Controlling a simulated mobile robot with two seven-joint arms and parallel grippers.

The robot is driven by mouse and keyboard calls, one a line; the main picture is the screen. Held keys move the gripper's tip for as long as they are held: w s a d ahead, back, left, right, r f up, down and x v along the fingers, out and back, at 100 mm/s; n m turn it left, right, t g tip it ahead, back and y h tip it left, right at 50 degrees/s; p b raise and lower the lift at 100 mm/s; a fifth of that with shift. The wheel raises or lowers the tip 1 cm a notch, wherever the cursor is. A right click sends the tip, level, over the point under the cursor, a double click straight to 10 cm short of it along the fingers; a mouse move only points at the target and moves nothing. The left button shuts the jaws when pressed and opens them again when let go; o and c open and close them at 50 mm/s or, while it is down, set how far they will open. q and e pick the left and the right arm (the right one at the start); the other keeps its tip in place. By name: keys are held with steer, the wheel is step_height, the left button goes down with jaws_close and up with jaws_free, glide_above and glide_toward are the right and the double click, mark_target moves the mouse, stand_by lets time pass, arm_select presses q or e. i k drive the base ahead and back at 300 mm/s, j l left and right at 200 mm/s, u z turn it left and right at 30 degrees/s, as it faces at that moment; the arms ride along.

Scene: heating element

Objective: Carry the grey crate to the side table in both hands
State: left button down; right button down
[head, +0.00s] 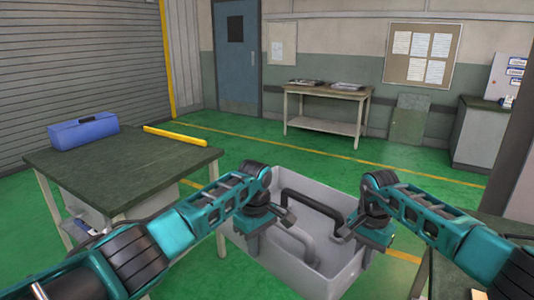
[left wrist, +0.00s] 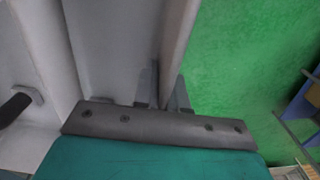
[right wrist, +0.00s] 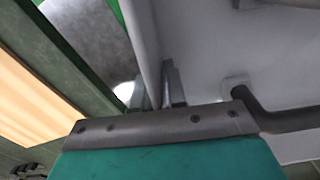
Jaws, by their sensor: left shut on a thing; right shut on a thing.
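The grey crate (head: 285,268) is open-topped and hangs above the floor between my two arms. My left gripper (head: 284,217) is shut on its left wall, and my right gripper (head: 348,230) is shut on its right wall. In the left wrist view the fingers (left wrist: 164,88) straddle the crate wall (left wrist: 178,35). In the right wrist view the fingers (right wrist: 155,88) also straddle the wall (right wrist: 143,35). A dark bent tube (head: 312,203) and a grey bent tube (head: 302,240) show at the crate. Which table is the side table I cannot tell.
A dark-topped table (head: 130,175) at left bears a blue toolbox (head: 83,130) and a yellow bar (head: 176,135). A table with flat items (head: 327,92) stands at the back wall. Another dark surface (head: 460,262) is at lower right. Green floor (head: 260,145) is clear ahead.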

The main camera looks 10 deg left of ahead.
mark_target(136, 154)
steer(key=i+j, duration=0.15)
steer(key=j, duration=0.25)
steer(key=i+j, duration=0.15)
steer(key=j, duration=0.25)
steer(key=i+j, duration=0.15)
steer(key=j, duration=0.25)
steer(key=i+j, duration=0.15)
steer(key=j, duration=0.2)
steer(key=i+j+z, duration=0.1)
steer(key=j, duration=0.3)
steer(key=i+j, duration=0.15)
steer(key=j, duration=0.25)
steer(key=i+j, duration=0.15)
steer(key=j, duration=0.25)
steer(key=i+j, duration=0.15)
steer(key=j, duration=0.25)
